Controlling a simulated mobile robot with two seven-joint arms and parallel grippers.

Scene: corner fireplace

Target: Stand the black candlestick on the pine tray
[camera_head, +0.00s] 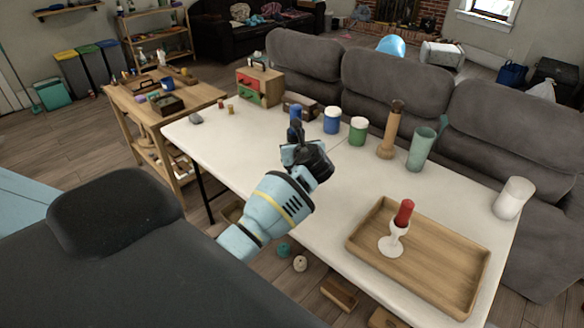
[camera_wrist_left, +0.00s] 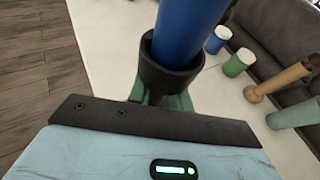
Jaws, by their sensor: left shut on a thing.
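My left gripper (camera_head: 298,146) is above the white table and shut on the black candlestick (camera_head: 297,130), which carries a blue candle (camera_head: 294,112). In the left wrist view the candlestick's black cup (camera_wrist_left: 168,78) stands close in front of the gripper with the blue candle (camera_wrist_left: 190,25) in it; its lower part is hidden. The pine tray (camera_head: 440,262) lies on the table at the right front, apart from my gripper. On the tray's left part stands a white candlestick (camera_head: 392,243) with a red candle (camera_head: 404,212). My right gripper is not in view.
The white table (camera_head: 240,145) also bears a blue jar (camera_head: 332,123), a green jar (camera_head: 357,133), a wooden candlestick (camera_head: 390,132), a green vase (camera_head: 420,149) and a white cylinder (camera_head: 513,198). A grey sofa (camera_head: 380,85) stands behind. The tray's right part is bare.

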